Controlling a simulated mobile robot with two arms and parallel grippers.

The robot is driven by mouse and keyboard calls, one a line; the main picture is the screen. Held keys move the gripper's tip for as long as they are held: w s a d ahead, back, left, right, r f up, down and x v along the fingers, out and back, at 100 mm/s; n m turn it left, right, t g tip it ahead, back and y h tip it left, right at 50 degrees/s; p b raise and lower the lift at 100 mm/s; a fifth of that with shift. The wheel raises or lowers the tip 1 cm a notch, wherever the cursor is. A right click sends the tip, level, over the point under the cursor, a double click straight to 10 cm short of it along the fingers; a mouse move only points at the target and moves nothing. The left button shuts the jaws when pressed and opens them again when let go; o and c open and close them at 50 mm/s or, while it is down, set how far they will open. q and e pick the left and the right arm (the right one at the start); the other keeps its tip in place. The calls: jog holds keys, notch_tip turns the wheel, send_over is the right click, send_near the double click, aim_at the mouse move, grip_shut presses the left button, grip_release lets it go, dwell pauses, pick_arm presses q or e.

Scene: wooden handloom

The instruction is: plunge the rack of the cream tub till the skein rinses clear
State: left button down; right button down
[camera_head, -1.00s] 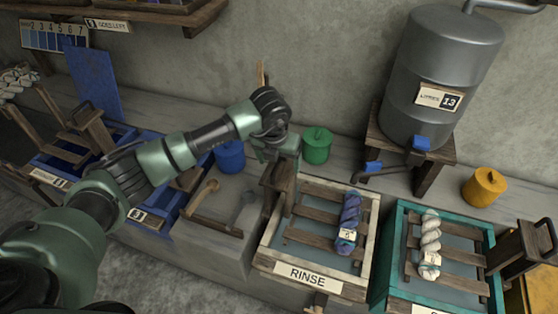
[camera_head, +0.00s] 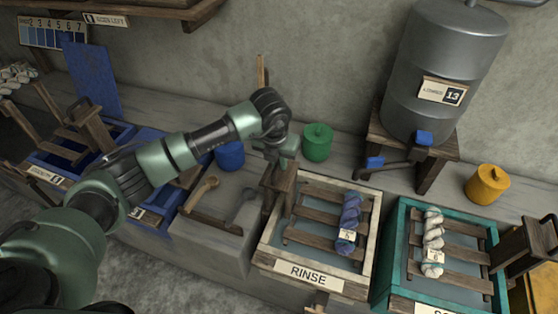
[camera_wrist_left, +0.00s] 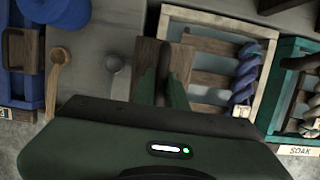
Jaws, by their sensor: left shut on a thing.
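The cream tub (camera_head: 370,222), labelled RINSE, stands at the middle front in the head view. Its wooden slatted rack (camera_head: 318,214) lies inside, with a blue-violet skein (camera_head: 348,222) tagged 6 across the slats. The tub's rim (camera_wrist_left: 258,92) and the skein (camera_wrist_left: 244,82) also show in the left wrist view. My left gripper (camera_wrist_left: 165,88) is shut on the rack's upright wooden handle (camera_head: 279,185) at the tub's left side. The gripper (camera_head: 280,158) partly hides the handle top. My right gripper is not in view.
A teal tub (camera_head: 396,245) with a pale skein (camera_head: 433,240) stands close on the right. A grey tank (camera_head: 445,60) sits behind on a wooden stand. Green (camera_head: 317,142), blue (camera_head: 230,154) and orange (camera_head: 488,184) pots stand along the back. Blue tubs (camera_head: 165,212) are left.

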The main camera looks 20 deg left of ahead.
pick_arm(q)
notch_tip(320, 180, down, 16)
jog(key=b, duration=1.3)
jog(key=shift+s+f, duration=0.1)
jog(key=shift+f, duration=0.15)
jog(key=shift+s+r, duration=0.1)
jog(key=shift+s+f, duration=0.1)
jog(key=shift+f, duration=0.1)
jog(key=shift+r, duration=0.15)
jog(key=shift+w+r+p, duration=0.2)
jog(key=shift+r+p, duration=2.05)
jog(key=shift+r, duration=1.75)
jog(key=shift+w+r+p, duration=0.15)
jog(key=shift+r+p, duration=2.1)
jog(key=shift+r, duration=1.7)
